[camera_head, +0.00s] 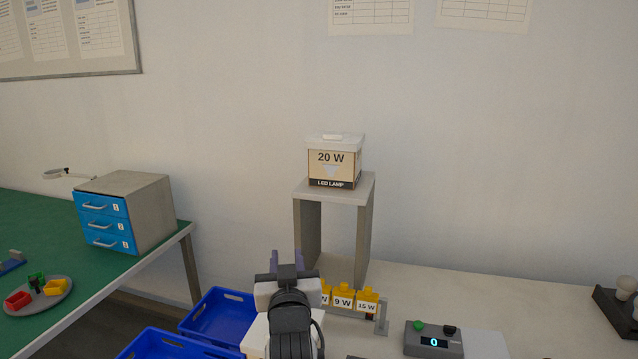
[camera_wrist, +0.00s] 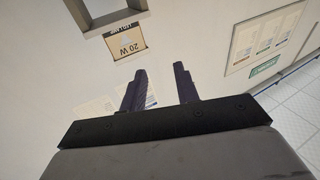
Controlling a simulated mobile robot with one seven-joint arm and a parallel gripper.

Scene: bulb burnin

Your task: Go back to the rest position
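My gripper (camera_head: 286,260) is raised over the near side of the light table, in front of the grey stand. In the wrist view my gripper (camera_wrist: 160,88) has its two dark fingers apart with nothing between them. The 20 W LED lamp box (camera_head: 334,163) has a white lid and sits on top of the grey stand (camera_head: 369,215). The box also shows upside down in the wrist view (camera_wrist: 126,42), beyond the fingers and apart from them.
Yellow blocks marked 9 W and 15 W (camera_head: 367,300) stand behind my arm, partly hidden. A device reading 0 (camera_head: 434,341) is at right, a dark holder (camera_head: 617,309) at far right. Blue bins (camera_head: 218,316) are lower left. A blue drawer cabinet (camera_head: 150,212) stands on the green table (camera_head: 30,222).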

